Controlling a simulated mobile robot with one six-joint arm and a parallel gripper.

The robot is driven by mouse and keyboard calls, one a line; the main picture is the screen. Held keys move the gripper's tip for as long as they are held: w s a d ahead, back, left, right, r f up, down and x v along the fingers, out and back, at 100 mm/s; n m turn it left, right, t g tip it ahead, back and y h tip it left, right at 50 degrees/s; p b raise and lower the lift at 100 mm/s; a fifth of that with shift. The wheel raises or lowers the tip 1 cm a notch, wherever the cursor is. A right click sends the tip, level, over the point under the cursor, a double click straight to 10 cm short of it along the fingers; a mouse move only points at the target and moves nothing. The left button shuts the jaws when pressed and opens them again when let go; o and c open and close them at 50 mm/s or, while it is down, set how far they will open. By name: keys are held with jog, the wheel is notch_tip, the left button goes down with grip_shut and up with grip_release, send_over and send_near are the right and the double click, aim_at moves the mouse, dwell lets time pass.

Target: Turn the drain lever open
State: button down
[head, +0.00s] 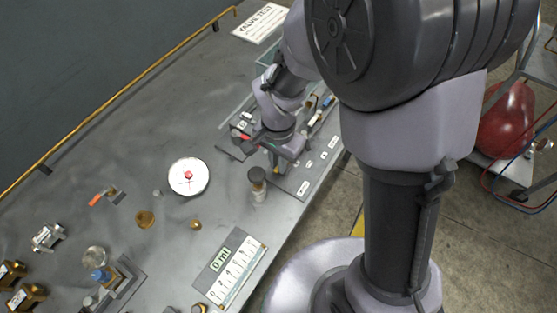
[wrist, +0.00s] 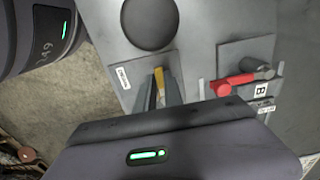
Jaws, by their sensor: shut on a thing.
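A yellow lever (wrist: 161,80) stands out between the fingertips of my gripper (wrist: 161,98) in the wrist view. The fingers are shut on it, and they hide its lower part. A small white label (wrist: 123,78) lies on the plate beside it, too small to read surely. In the head view my gripper (head: 273,165) is low over the grey valve panel (head: 300,180) at the table's right edge, and the lever is hard to make out there. A red lever (wrist: 233,82) on a separate plate, next to a label B (wrist: 261,89), lies to the right of my gripper, apart from it.
A black-capped bottle (head: 257,176) stands close to my gripper; its round cap (wrist: 150,22) shows in the wrist view. A white dial (head: 201,176) and a 0 ml display (head: 221,258) are on the table. A red tank (head: 505,121) stands on a cart at right.

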jog(key=n, duration=0.2)
jog(key=d+n, duration=0.1)
jog(key=n+p, duration=0.1)
jog(key=n, duration=0.1)
jog(key=shift+s+d+n, duration=0.3)
jog(key=shift+s+d, duration=0.1)
jog(key=n, duration=0.2)
jog(key=d+n+p, duration=0.1)
jog(key=d+n, duration=0.1)
jog(key=n, duration=0.1)
jog(key=shift+n, duration=0.3)
jog(key=n, duration=0.1)
jog(key=d+n+p, duration=0.1)
jog(key=n, duration=0.1)
jog(key=shift+w, duration=0.35)
jog(key=shift+w+d+n+p, duration=0.2)
jog(key=shift+n+p, duration=0.2)
jog(key=shift+n, duration=0.55)
jog(key=shift+w+d+n+p, duration=0.2)
jog(key=shift+n+p, duration=0.15)
jog(key=shift+n, duration=0.6)
jog(key=c, duration=1.5)
grip_release()
jog(key=shift+o, duration=0.2)
